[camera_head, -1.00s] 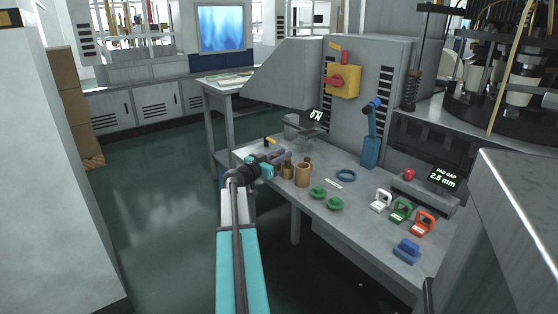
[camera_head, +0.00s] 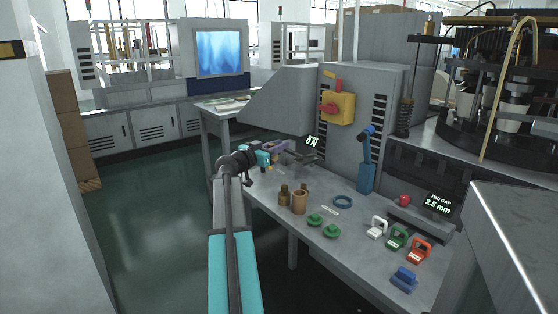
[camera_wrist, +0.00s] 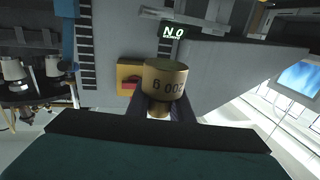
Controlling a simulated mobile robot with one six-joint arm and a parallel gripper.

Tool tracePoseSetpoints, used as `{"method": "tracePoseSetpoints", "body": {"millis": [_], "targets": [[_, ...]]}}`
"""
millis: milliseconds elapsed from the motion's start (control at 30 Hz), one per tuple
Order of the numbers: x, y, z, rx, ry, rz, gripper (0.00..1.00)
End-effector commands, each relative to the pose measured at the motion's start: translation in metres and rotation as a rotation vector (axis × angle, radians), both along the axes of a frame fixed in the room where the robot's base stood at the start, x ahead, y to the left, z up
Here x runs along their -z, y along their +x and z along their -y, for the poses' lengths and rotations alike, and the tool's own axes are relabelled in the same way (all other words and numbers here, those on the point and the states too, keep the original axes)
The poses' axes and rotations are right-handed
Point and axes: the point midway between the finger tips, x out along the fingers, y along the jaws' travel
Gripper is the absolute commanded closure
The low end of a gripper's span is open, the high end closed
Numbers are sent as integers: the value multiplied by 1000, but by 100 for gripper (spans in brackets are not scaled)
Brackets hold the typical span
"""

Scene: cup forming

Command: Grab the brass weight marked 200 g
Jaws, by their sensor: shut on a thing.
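The brass weight marked 200 g (camera_wrist: 165,78) is between the fingers of my gripper (camera_wrist: 168,108) in the wrist view. Its marking reads upside down there. The fingers are shut on its narrower neck, and its wide body stands clear of them. In the head view my gripper (camera_head: 264,157) is above the far left part of the workbench; the weight is too small there to make out clearly. Other small brass weights (camera_head: 284,194) stand on the bench beside a brown cup (camera_head: 300,203).
A display reading N (camera_head: 313,142) stands behind my gripper. Open floor lies left.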

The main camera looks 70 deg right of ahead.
Motion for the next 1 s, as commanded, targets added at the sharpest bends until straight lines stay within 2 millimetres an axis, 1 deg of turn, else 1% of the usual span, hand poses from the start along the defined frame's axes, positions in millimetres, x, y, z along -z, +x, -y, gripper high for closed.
{"method": "tracePoseSetpoints", "body": {"millis": [33,200,400,500,600,700,1000], "targets": [[-16,0,1,0,-3,2,100],[-55,1,1,-1,-3,1,100],[-95,1,1,-1,-3,0,100],[-109,1,1,-1,-1,1,100],[-119,1,0,-1,-1,1,100],[-125,1,0,0,-1,0,100],[-129,0,0,-1,-1,-1,100]]}}
